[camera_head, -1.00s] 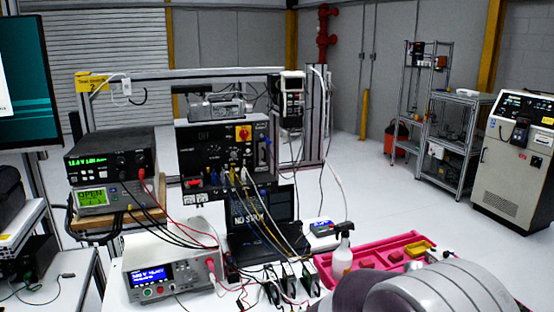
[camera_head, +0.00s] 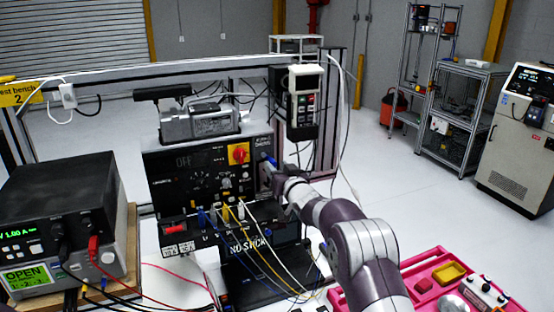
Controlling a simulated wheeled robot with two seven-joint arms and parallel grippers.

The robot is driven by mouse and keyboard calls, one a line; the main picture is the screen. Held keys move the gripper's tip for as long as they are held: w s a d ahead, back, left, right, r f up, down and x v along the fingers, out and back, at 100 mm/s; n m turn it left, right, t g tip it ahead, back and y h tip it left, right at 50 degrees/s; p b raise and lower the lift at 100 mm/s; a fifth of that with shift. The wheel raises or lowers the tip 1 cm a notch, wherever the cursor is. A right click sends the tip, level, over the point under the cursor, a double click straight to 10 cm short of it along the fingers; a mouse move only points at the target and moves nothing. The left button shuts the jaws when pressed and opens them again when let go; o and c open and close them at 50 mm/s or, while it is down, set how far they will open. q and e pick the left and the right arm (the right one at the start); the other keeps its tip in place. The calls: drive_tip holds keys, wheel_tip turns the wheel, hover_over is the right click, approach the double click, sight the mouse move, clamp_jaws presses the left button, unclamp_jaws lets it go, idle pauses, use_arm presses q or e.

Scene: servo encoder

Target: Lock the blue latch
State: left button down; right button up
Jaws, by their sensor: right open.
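The black test unit (camera_head: 205,200) stands on the bench with its panel facing me. The blue latch (camera_head: 263,156) is on the narrow right part of this panel and is mostly hidden, with only a small bluish bit showing. My right gripper (camera_head: 270,163) is at the latch, its fingertips close in front of the panel. The jaws are open, but they are small here, and I cannot tell whether they touch the latch. The latch's position cannot be made out. My left gripper is not in view.
A red rotary switch (camera_head: 238,153) on a yellow plate is left of the latch. Yellow, blue and white cables (camera_head: 250,236) hang from the panel's lower part. A handheld meter (camera_head: 304,100) hangs above right. A pink tray (camera_head: 420,282) lies at lower right.

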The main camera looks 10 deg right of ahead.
drive_tip(key=shift+s+a+r, duration=0.15)
drive_tip(key=shift+s+r, duration=0.4)
drive_tip(key=shift+w+f, duration=0.5)
drive_tip(key=shift+w, duration=0.25)
drive_tip(key=shift+c, duration=0.5)
drive_tip(key=shift+w, duration=0.1)
drive_tip(key=c, duration=0.6)
clamp_jaws()
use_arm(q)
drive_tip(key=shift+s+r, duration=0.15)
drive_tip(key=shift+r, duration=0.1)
